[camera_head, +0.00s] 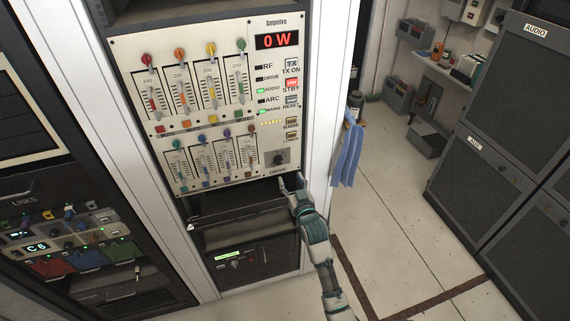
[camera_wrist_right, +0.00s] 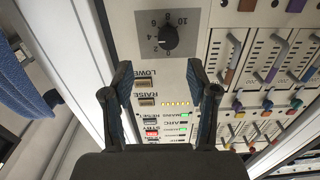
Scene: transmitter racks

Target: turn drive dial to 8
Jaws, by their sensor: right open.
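The drive dial (camera_head: 279,159) is a black knob on a dark grey square at the lower right of the cream transmitter panel (camera_head: 262,95). In the right wrist view the dial (camera_wrist_right: 168,38) shows rotated, with numbers around it; I cannot tell surely which number its pointer is at. My right gripper (camera_head: 291,182) is open and empty, just below and right of the dial in the head view. In the wrist view its two fingers (camera_wrist_right: 158,88) stand apart, with the dial beyond their tips, not touched. My left gripper is not in view.
The LOWER and RAISE buttons (camera_head: 292,121) sit above the dial. Coloured sliders (camera_head: 212,80) fill the panel's left. A dark shelf opening (camera_head: 245,215) lies below. A blue cloth (camera_head: 348,150) hangs right of the rack. The floor to the right is mostly open.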

